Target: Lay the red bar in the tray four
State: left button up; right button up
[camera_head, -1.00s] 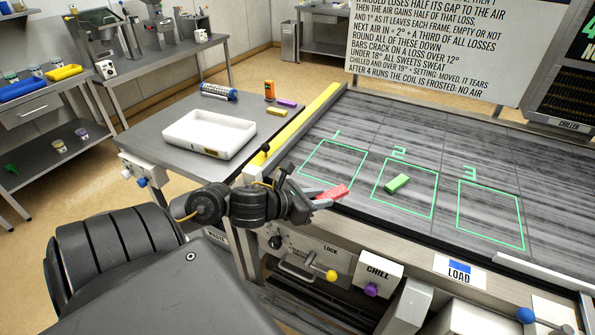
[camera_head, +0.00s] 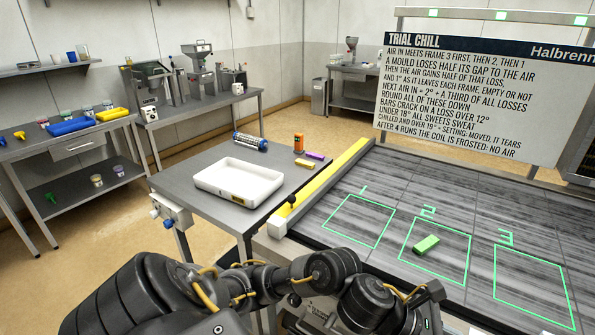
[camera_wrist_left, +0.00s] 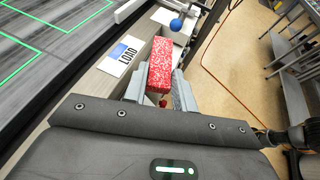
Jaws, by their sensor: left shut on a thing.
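The red bar (camera_wrist_left: 160,64) shows in the left wrist view, a speckled red block held between the two grey fingers of my left gripper (camera_wrist_left: 161,90). In the head view my left arm reaches across the bottom, and the red bar is not visible there. A white tray (camera_head: 213,189) stands on the grey side table, with a small label on its front wall too small to read. It looks empty. I cannot tell if it is tray four. My left gripper is in front of the belt, right of and nearer than this tray. My right gripper is not in view.
A green bar (camera_head: 426,244) lies in frame 2 on the belt; frames 1 and 3 are empty. A yellow rail (camera_head: 325,182) runs between belt and side table.

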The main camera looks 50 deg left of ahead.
aim_at(221, 183)
jog(key=u, duration=3.5)
jog(key=i, duration=4.6)
jog(key=z, duration=2.6)
jog(key=i, duration=0.35)
jog(key=u, duration=0.05)
